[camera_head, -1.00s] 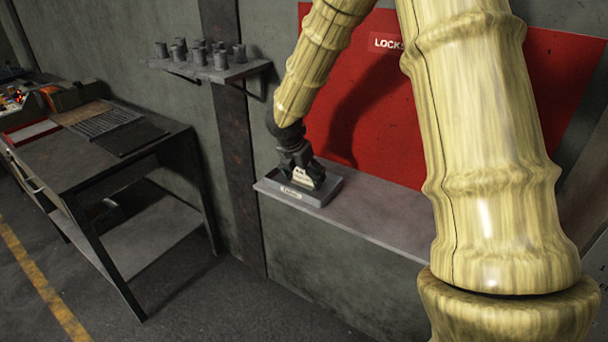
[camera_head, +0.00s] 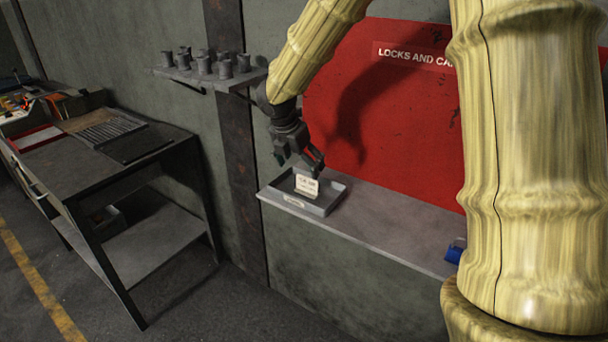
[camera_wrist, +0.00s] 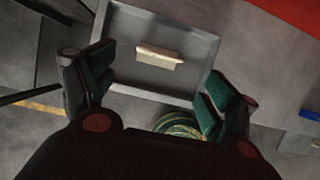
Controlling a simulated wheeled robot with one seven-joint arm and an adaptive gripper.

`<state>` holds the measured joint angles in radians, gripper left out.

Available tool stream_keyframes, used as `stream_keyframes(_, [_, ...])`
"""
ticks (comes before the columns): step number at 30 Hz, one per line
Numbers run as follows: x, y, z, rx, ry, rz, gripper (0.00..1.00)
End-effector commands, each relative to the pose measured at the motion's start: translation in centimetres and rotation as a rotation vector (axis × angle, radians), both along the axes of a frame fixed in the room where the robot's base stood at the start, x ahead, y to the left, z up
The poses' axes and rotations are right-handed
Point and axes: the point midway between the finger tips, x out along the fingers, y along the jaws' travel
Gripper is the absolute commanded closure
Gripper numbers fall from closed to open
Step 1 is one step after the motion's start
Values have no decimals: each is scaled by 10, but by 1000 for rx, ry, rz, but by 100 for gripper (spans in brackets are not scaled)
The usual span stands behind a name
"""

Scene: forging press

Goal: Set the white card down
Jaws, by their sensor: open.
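The white card (camera_head: 306,186) stands in the grey tray (camera_head: 325,207) on the wall shelf, with dark print on its face. In the wrist view the card (camera_wrist: 158,55) shows as a pale narrow strip in the middle of the tray (camera_wrist: 203,45). My gripper (camera_head: 297,162) is open and empty, just above the card and apart from it. In the wrist view its two green-padded fingers (camera_wrist: 155,92) are spread wide, with the card beyond them and between their lines.
The shelf (camera_head: 390,235) runs right below a red "LOCKS AND CA…" board (camera_head: 400,130). A blue padlock (camera_head: 455,252) lies at its right. A smaller shelf (camera_head: 215,75) holds several grey cylinders. A dark workbench (camera_head: 80,170) stands at left.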

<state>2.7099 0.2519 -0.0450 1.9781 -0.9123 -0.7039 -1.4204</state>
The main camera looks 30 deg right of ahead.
Motion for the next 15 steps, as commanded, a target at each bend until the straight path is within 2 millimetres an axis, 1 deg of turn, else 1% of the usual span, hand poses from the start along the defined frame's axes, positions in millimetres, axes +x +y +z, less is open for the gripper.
stream_keyframes(1, [0, 3, 7, 0, -3, 1, 13])
stream_keyframes(3, [-2, 6, 14, 0, -2, -1, 13])
stream_keyframes(6, [-3, 8, 22, 0, -2, -1, 13])
stream_keyframes(15, [-4, 10, 27, 0, 1, 0, 13])
